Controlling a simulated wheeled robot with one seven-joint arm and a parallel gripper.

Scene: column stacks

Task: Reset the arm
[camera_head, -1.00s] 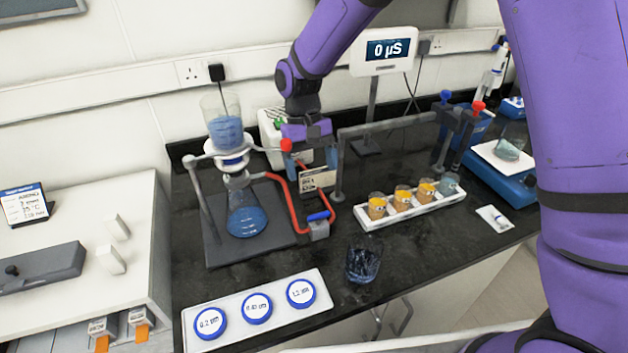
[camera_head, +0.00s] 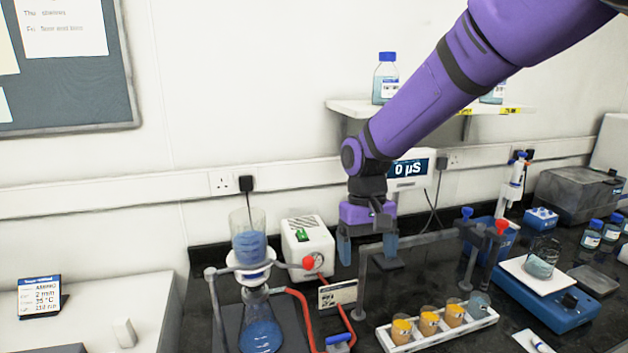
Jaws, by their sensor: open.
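My gripper (camera_head: 367,250) hangs from my purple arm, pointing down over the back of the black bench.
Left stands a filter flask (camera_head: 261,328) with blue liquid under a glass funnel (camera_head: 247,238), with red tubing (camera_head: 301,305). A white rack (camera_head: 440,333) holds several small cups. A shelf (camera_head: 350,107) is above.

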